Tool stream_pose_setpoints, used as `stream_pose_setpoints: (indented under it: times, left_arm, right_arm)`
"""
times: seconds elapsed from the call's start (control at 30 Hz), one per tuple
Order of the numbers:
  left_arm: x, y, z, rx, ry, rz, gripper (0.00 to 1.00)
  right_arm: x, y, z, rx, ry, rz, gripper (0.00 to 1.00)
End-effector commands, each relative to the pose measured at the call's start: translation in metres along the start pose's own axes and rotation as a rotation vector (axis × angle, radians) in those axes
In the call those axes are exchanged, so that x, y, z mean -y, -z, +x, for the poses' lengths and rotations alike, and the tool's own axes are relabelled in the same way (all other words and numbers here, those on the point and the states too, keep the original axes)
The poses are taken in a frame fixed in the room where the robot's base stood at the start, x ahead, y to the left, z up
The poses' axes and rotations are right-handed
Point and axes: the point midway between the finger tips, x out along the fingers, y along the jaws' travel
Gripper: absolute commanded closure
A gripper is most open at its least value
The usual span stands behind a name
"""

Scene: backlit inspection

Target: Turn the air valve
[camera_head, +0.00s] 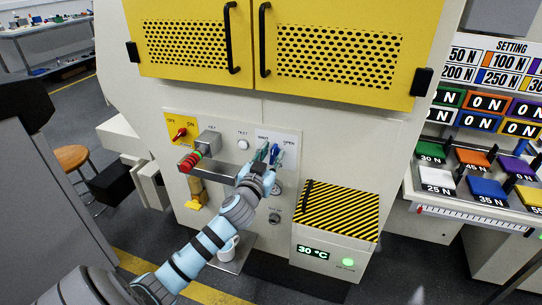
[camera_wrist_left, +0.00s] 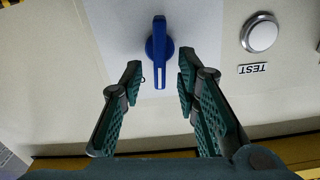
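The air valve is a blue lever handle (camera_head: 274,152) on the light panel of the machine, near a label reading OPEN. In the left wrist view the blue handle (camera_wrist_left: 159,45) stands upright in the picture, its slim end pointing down toward my gripper. My left gripper (camera_head: 267,157) is in front of the valve and partly hides it in the head view. In the wrist view its two green-padded fingers (camera_wrist_left: 160,76) are spread, one on each side of the handle's slim end, with visible gaps. It holds nothing. My right gripper is in neither view.
Left of the valve are a white TEST button (camera_head: 242,144), a red-and-green stacked part (camera_head: 190,162) and a red OFF/ON switch (camera_head: 180,133). A striped yellow-black box (camera_head: 338,210) juts out at lower right. A white mug (camera_head: 227,247) stands below the arm.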

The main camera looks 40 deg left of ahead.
Motion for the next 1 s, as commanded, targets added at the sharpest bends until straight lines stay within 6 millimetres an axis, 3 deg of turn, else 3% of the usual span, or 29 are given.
stream_pose_setpoints:
  times: [0.07,0.27,0.67,1.0]
  left_arm:
    - [0.0,0.0,0.0,0.0,0.0,0.0,0.71]
    - [0.0,0.0,-0.001,0.001,0.0,0.0,1.0]
    - [-0.001,0.0,-0.001,0.001,0.0,0.031,1.0]
    - [-0.003,0.001,-0.001,0.002,0.0,0.228,1.0]
  right_arm:
    - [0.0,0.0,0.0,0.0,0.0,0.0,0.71]
    - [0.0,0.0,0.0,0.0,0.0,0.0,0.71]
    - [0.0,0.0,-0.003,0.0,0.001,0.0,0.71]
    - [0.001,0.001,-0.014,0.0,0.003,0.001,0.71]
